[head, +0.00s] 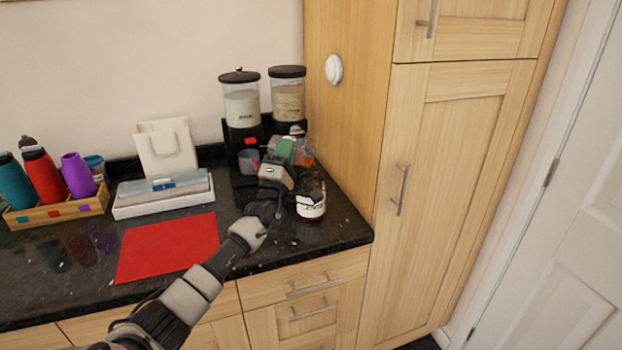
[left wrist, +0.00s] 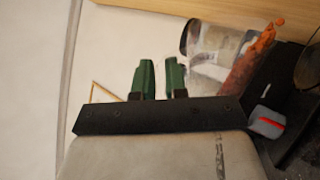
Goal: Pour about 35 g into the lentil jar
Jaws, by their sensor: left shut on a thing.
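The lentil jar (head: 311,207), clear with a white label and a dark top area, stands on the counter near its right front edge. My left gripper (head: 287,147) is above and slightly left of it, its green fingers shut on a clear container (head: 304,153) with orange contents. In the left wrist view the green fingers (left wrist: 160,78) show in front of the clear container (left wrist: 205,50), with orange grains (left wrist: 252,58) along one side. The container looks tilted. The fingers hide part of it, and I cannot tell whether grains are falling. My right gripper is not in view.
Two dispensers, a rice one (head: 242,106) and another (head: 288,100), stand behind my gripper. A clear cup (head: 248,160) is by the rice dispenser. A red mat (head: 166,248), a white tray (head: 163,205) and a bottle crate (head: 62,214) lie left. A tall cabinet (head: 352,130) bounds the right.

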